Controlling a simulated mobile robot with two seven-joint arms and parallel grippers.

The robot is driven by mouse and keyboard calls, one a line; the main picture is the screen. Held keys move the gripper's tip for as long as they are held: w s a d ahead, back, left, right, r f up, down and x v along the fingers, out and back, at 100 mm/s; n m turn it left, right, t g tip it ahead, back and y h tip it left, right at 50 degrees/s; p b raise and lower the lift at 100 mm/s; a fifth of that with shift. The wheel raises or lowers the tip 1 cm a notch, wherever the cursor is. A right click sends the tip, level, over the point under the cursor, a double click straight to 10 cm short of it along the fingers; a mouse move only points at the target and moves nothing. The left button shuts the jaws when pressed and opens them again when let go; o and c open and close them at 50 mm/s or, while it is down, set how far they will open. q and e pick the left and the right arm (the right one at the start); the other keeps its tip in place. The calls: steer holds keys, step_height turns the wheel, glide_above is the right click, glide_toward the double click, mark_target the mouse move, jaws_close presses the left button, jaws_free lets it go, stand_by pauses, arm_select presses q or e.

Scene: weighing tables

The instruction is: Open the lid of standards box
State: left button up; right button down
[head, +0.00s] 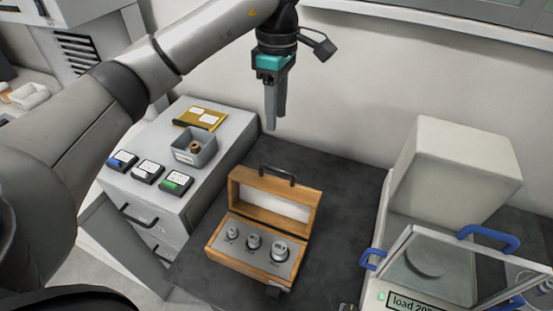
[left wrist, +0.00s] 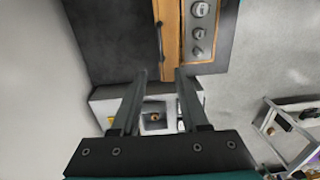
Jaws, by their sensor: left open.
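The wooden standards box (head: 241,264) stands on the dark tabletop, and its lid (head: 238,187) is open, standing up at the back edge with a dark handle (head: 277,174) on top. Three metal weights (head: 253,242) sit in a grey insert inside. My left gripper (head: 272,122) is open and empty, pointing down above and behind the lid, apart from it. In the left wrist view the open fingers (left wrist: 160,73) show below the box, whose weights (left wrist: 199,33) appear at the top. My right gripper is not in view.
A grey drawer cabinet (head: 222,137) at left carries a small grey bin (head: 181,153), a yellow folder (head: 200,117) and several small labelled boxes (head: 148,171). A balance with a glass shield (head: 430,262) and a white block (head: 455,180) stand at right. Dark tabletop (head: 345,190) is clear between.

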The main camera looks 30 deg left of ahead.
mark_target(276, 168)
arm_select(q)
steer(key=f, duration=0.9)
steer(key=f+p, duration=0.1)
steer(key=f, duration=0.3)
steer(key=shift+s+d+f, duration=0.1)
steer(key=shift+s+f, duration=0.15)
steer(key=shift+f, duration=0.1)
jaws_close()
stand_by(0.7)
